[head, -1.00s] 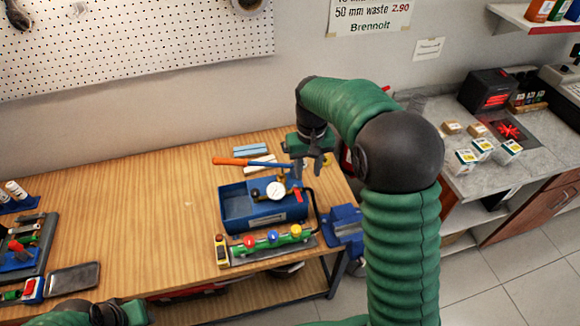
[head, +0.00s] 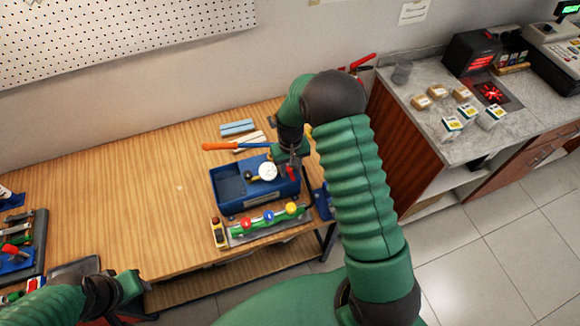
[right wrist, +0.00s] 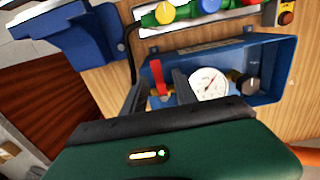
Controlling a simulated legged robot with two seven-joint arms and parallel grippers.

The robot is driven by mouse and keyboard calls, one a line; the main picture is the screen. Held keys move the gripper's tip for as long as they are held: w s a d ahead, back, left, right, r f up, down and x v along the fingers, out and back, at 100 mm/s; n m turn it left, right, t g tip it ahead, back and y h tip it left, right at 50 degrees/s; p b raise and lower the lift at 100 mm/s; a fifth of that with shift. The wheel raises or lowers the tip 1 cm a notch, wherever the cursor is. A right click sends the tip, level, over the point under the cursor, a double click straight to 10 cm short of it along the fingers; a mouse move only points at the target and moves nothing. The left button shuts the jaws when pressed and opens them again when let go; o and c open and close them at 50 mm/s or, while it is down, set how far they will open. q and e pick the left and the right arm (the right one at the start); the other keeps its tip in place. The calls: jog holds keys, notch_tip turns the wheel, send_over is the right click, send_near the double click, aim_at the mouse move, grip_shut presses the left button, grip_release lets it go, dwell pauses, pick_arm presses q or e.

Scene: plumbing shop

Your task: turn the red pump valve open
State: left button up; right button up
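The blue test pump (head: 228,207) sits on the wooden bench with a white round gauge (head: 267,171). Its red valve lever (right wrist: 157,78) stands at the pump's end in the right wrist view; a bit of red (head: 291,172) also shows in the head view. My right gripper (right wrist: 162,83) is open, with its two dark fingers on either side of the red lever and gaps visible between them. In the head view my right gripper (head: 288,163) hangs over the pump's right end. My left gripper (head: 148,300) is open and empty at the bench's front edge, far from the pump.
An orange-handled blue pump lever (head: 222,146) lies across the back of the pump. A manifold with red, blue and yellow knobs (head: 268,217) stands in front. A blue vise (right wrist: 75,35) is beside the pump. The bench's middle left is clear.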

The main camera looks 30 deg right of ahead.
jog(key=shift+s+f, duration=0.2)
jog(key=shift+s, duration=0.05)
jog(key=shift+s+r, duration=0.15)
jog(key=shift+s, duration=0.3)
jog(key=shift+w+f, duration=0.2)
jog(key=shift+w, duration=0.15)
grip_shut()
pick_arm(q)
jog(key=shift+s+r, duration=0.25)
jog(key=shift+s, duration=0.2)
